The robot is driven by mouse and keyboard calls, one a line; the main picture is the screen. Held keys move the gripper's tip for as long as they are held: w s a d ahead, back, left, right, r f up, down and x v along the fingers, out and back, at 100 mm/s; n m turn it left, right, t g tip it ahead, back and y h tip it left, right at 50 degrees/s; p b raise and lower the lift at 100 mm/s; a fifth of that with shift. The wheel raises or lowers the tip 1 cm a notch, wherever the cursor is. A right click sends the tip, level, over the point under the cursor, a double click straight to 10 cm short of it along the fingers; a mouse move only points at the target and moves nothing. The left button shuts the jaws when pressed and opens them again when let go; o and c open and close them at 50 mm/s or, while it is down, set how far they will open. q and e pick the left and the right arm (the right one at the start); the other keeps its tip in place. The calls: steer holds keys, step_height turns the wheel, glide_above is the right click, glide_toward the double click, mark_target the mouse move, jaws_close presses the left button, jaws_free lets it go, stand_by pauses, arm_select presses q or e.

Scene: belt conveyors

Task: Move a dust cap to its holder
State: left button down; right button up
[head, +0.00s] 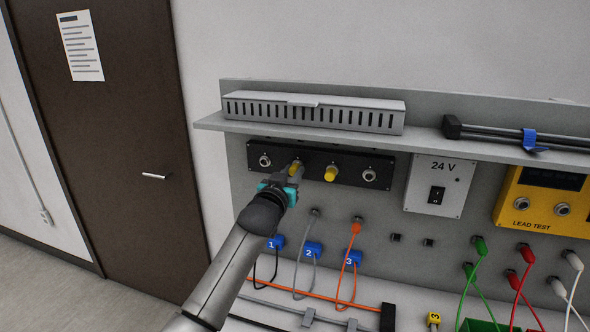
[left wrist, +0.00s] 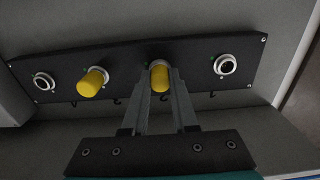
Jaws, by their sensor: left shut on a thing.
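A black panel (head: 313,178) on the grey backboard carries a row of round sockets. Two yellow dust caps are at its middle sockets. My left gripper (head: 294,174) is shut on one yellow dust cap (head: 297,167); this cap also shows between the fingers in the left wrist view (left wrist: 159,76). The held cap is at its socket, and I cannot tell whether it is still seated. The other yellow cap (head: 330,174) is on the neighbouring socket. The two outer sockets (head: 265,160) and (head: 369,175) are bare. Small dark hooks (left wrist: 117,100) line one panel edge. My right gripper is not in view.
A shelf with a slotted grey duct (head: 315,112) overhangs the panel. Numbered blue tags and cables (head: 312,250) hang below. A 24 V box (head: 436,186) and a yellow lead tester (head: 540,205) are to the right. More coloured leads hang at the lower right.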

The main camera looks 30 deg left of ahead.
mark_target(293, 173)
arm_select(q)
steer(key=shift+s+d, duration=0.1)
steer(key=shift+s, duration=0.05)
steer(key=shift+p+v, duration=1.8)
steer(key=shift+v, duration=0.65)
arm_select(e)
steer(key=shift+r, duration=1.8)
arm_select(q)
steer(key=shift+f, duration=0.1)
